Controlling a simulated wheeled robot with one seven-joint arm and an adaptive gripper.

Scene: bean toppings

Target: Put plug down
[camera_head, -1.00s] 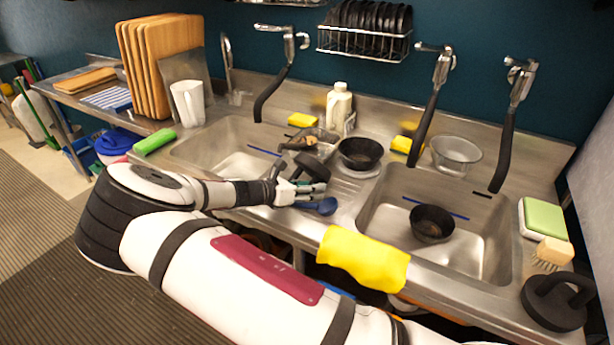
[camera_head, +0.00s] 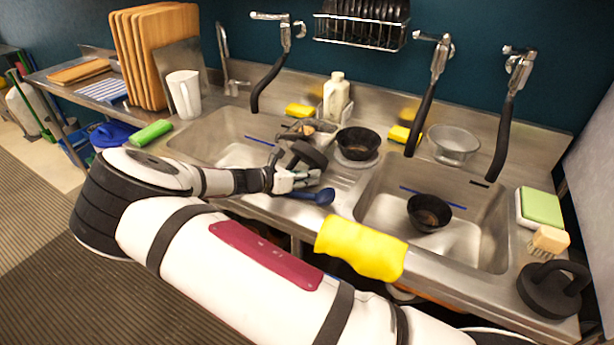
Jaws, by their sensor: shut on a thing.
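My gripper (camera_head: 296,180) is over the counter strip between the two sinks, close to the front of the left basin. It is shut on a black round plug (camera_head: 309,153) with a handle, which is tilted and partly hidden by the fingers. I cannot tell whether the held plug touches the counter. A second black plug (camera_head: 553,290) with an upright handle rests on the counter at the far right, beside the right basin.
A blue spoon (camera_head: 318,196) lies just below my gripper. Another black bowl (camera_head: 428,212) sits in the right basin (camera_head: 468,250). The left basin (camera_head: 215,145) looks empty. A yellow cloth (camera_head: 360,248) hangs over the front edge.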

